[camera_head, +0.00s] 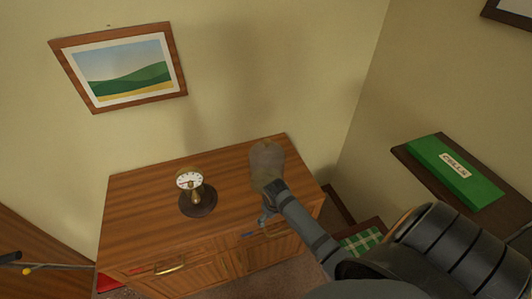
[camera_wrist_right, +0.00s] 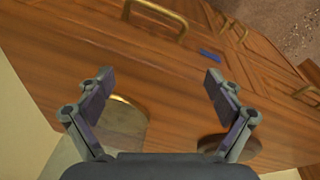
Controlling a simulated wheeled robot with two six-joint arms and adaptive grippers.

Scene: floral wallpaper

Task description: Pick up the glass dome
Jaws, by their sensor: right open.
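The glass dome (camera_head: 267,160) is a greyish see-through cover standing on the right part of the wooden cabinet top. In the right wrist view a round brass-edged shape (camera_wrist_right: 124,124), apparently the dome, lies near the left finger. My right gripper (camera_wrist_right: 158,77) is open, with nothing gripped between its fingertips. In the head view my right arm reaches in from the lower right and its end overlaps the dome's lower part. I cannot tell whether they touch.
A small clock (camera_head: 190,181) on a dark round base stands left of the dome on the cabinet (camera_head: 140,205). The cabinet front has brass handles (camera_head: 170,267). A green box (camera_head: 455,172) lies on a dark shelf at right. The cabinet top's left part is clear.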

